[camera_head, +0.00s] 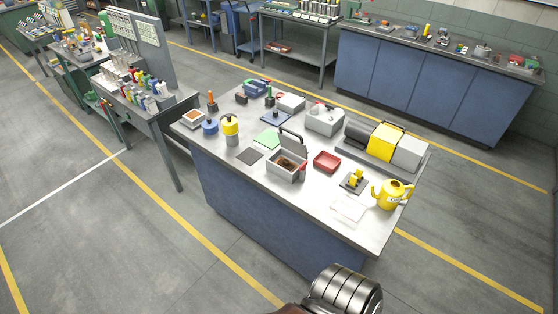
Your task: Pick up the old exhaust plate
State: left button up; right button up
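I cannot single out the old exhaust plate for certain. On the workbench (225,170), an open grey box (285,176) has its lid raised and something brown inside. A dark flat square (250,156) lies to its left, and a green flat square (267,138) lies behind that. A pump unit with a yellow middle part (385,141) stands on a grey base at the back right. Neither gripper shows; only a dark ribbed metal part of one of my arms enters at the bottom, before the bench.
A red tray (327,161), a yellow watering can (392,194), a small yellow-and-black device (354,180) and a yellow-topped canister (231,129) stand on the bench. A cluttered side table (153,118) is at left; blue cabinets (420,83) line the back. The floor in front is clear.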

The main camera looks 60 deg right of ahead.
aim_at(285, 164)
jog(key=z, duration=0.4)
jog(key=i, duration=0.6)
jog(key=z, duration=0.65)
